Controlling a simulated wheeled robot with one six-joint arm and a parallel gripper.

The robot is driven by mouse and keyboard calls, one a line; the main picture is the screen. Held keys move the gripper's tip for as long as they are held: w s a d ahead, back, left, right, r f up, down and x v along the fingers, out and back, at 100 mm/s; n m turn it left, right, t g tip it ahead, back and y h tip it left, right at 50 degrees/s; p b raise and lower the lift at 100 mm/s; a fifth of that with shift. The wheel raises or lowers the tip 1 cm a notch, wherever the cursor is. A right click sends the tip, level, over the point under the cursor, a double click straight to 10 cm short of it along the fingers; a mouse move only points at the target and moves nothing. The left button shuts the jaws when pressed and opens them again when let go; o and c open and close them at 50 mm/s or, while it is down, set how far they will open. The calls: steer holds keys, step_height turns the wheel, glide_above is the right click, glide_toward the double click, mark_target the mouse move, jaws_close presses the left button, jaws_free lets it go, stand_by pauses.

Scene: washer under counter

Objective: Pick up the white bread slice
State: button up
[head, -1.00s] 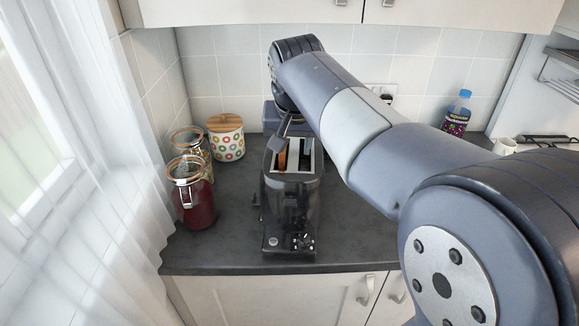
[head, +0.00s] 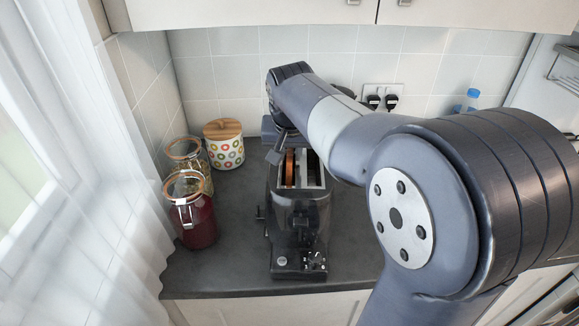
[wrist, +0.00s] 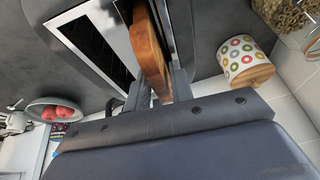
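The bread slice stands on edge in the left slot of the dark toaster (head: 300,225), with its brown crust (head: 290,168) showing above the slot; no white face is visible. In the wrist view the slice (wrist: 150,50) runs up between the two fingers of my gripper (wrist: 158,90), one on each side. The fingers are apart around its near end; firm contact on both sides cannot be made out. In the head view my gripper (head: 277,153) is over the toaster's far end, and my arm partly hides it.
A red-filled jar (head: 196,222), another glass jar (head: 185,152) and a patterned canister (head: 225,146) stand left of the toaster. Wall sockets (head: 382,97) and a blue-capped bottle (head: 471,98) are behind my arm. The counter in front of the jars is clear.

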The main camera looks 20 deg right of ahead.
jaws_close()
step_height(320, 180, up, 10)
steer(key=shift+f, duration=0.1)
step_height(320, 180, up, 3)
steer(key=p, duration=0.3)
stand_by(0.5)
